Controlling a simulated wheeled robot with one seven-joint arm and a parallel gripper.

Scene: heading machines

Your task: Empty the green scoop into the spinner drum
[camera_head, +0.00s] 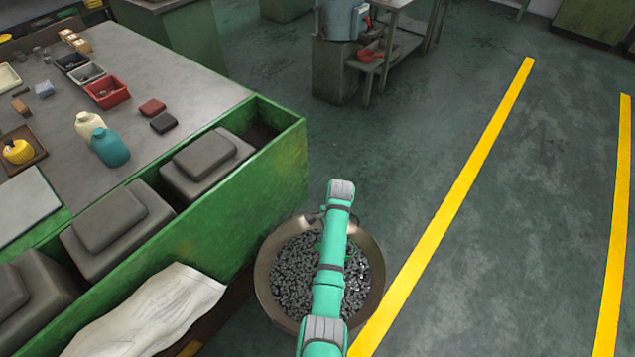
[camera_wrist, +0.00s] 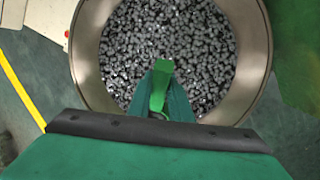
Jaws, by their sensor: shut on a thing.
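A round metal tub (camera_head: 265,275) full of small grey metal parts stands on the floor under my arm. It also fills the wrist view, with its rim (camera_wrist: 88,65) around the parts. My gripper (camera_wrist: 168,98) points down over the parts and is shut on the bright green handle of the green scoop (camera_wrist: 160,82). The scoop's bowl is not clearly visible, so I cannot tell whether it holds parts. In the head view my arm mostly hides the gripper and scoop. A grey drum (camera_head: 340,20), likely the spinner drum, stands at the top, far from my gripper.
A small stand with a red scoop (camera_head: 368,55) is beside the drum. Open floor with yellow lines (camera_head: 450,190) lies to the right.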

